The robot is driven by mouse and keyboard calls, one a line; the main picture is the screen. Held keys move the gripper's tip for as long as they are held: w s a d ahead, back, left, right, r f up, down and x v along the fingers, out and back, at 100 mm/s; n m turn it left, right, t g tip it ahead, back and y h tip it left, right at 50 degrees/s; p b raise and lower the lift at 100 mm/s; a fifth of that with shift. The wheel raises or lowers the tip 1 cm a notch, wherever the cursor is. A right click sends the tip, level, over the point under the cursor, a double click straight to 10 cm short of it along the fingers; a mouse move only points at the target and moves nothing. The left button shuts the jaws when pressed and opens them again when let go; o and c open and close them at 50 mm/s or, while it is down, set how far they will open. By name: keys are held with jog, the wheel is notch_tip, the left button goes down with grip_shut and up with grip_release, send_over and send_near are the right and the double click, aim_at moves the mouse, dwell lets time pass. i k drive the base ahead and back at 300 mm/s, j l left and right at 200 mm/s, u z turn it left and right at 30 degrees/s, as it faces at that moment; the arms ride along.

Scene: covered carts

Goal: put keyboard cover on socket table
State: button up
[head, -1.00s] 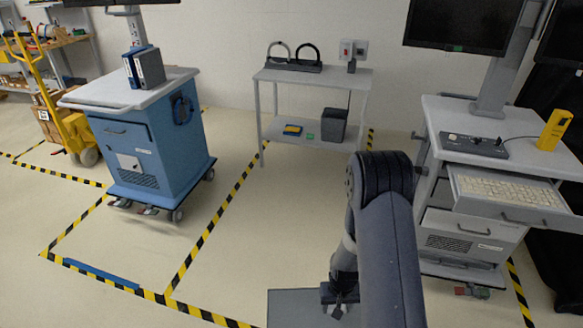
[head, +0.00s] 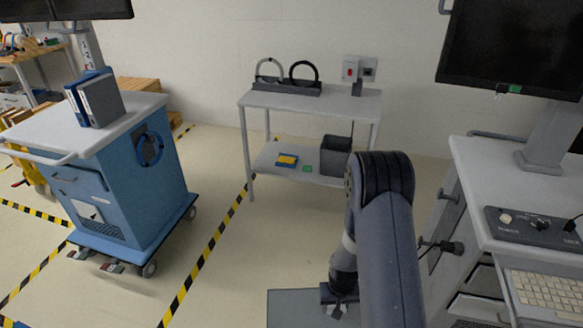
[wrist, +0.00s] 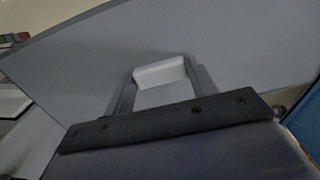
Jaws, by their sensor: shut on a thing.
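The keyboard cover (head: 292,310) is a flat grey panel at the bottom of the head view, partly cut off by the frame edge and my arm. My gripper (head: 337,310) is shut on it. In the wrist view the cover (wrist: 80,70) fills much of the picture, and the gripper (wrist: 160,78) grips its pale raised handle (wrist: 160,72). The socket table (head: 335,104) is a light two-level table against the back wall, ahead of and apart from the cover, below a wall socket with a red part (head: 350,70).
A stand with two rings (head: 285,88) takes the table top's back left; its front and right look clear. The lower shelf holds a dark bin (head: 336,157) and small boxes. A blue cart (head: 125,185) stands left, a cart with an open keyboard drawer (head: 548,293) right. Floor between is free.

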aim_at(326, 106)
jog(key=i+l, duration=0.15)
jog(key=i, duration=0.6)
jog(key=i+l, duration=0.15)
jog(key=i, duration=0.55)
